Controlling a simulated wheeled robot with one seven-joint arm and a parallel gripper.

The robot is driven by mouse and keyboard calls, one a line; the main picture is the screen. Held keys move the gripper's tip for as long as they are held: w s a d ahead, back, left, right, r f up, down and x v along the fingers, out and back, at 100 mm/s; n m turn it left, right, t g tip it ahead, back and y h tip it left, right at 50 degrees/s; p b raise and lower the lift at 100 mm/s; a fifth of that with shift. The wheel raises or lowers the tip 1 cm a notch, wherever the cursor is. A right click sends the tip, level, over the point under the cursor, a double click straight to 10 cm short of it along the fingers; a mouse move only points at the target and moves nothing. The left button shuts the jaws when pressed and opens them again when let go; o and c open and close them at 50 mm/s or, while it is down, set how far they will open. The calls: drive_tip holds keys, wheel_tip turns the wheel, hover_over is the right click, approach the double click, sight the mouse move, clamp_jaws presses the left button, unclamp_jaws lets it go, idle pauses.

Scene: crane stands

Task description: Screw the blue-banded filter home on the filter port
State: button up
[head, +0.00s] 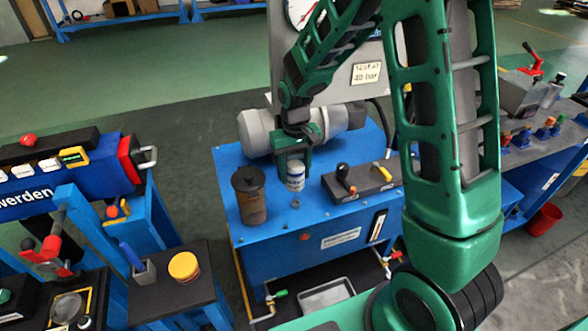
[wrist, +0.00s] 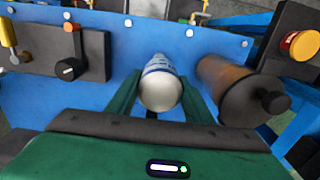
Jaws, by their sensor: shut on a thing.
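The blue-banded filter (head: 295,176) is a white cylinder with a blue band, upright over the top of the blue bench. In the wrist view the filter (wrist: 160,88) shows its pale rounded end, with the blue band beyond it. My gripper (head: 293,158) comes down on it from above. In the wrist view my gripper (wrist: 161,97) has one green finger on each side of the filter, shut on it. I cannot tell whether the filter touches the port.
A brown canister (head: 250,196) with a dark lid stands close left of the filter. A black valve block (head: 360,182) with knobs lies to the right, and a grey motor (head: 290,127) behind. The blue bench (head: 275,235) has some bare top at its front edge.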

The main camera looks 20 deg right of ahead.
sight(296, 189)
drive_tip(key=shift+s+d, duration=0.1)
drive_tip(key=shift+f, duration=2.9)
drive_tip(key=shift+s+m, duration=0.1)
drive_tip(key=shift+m, duration=1)
drive_tip(key=shift+f, duration=0.8)
drive_tip(key=m, duration=0.3)
drive_tip(key=shift+m, duration=1)
